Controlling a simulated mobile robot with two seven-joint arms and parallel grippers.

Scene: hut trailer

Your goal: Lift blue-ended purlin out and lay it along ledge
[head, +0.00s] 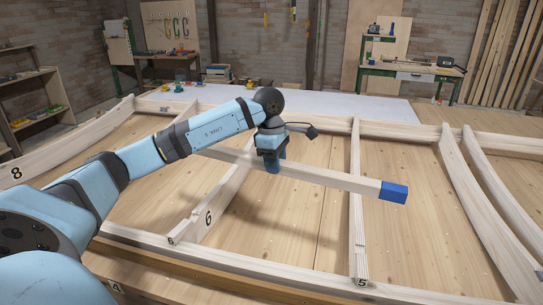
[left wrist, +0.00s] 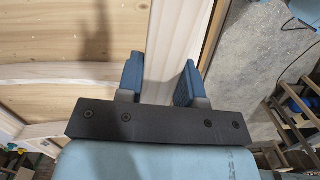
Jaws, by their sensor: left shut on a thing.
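The blue-ended purlin is a long pale wooden bar (head: 325,178) with a bright blue end (head: 393,193) on the right in the head view. My left gripper (head: 272,165) points down and is shut on it left of the blue end. The bar slants across the frame, passing over the rib marked 6 (head: 213,208) and the rib marked 5 (head: 356,215). In the left wrist view, pale wood (left wrist: 165,60) runs between the two blue fingers (left wrist: 160,85). I cannot tell for sure which edge is the ledge. My right gripper is out of view.
A long pale rail (head: 255,264) runs along the near side of the frame. Curved ribs (head: 485,205) stand at the right, and another (head: 75,145) at the left. Plank decking lies between the ribs. A workbench (head: 410,72) and leaning boards (head: 500,55) stand at the back.

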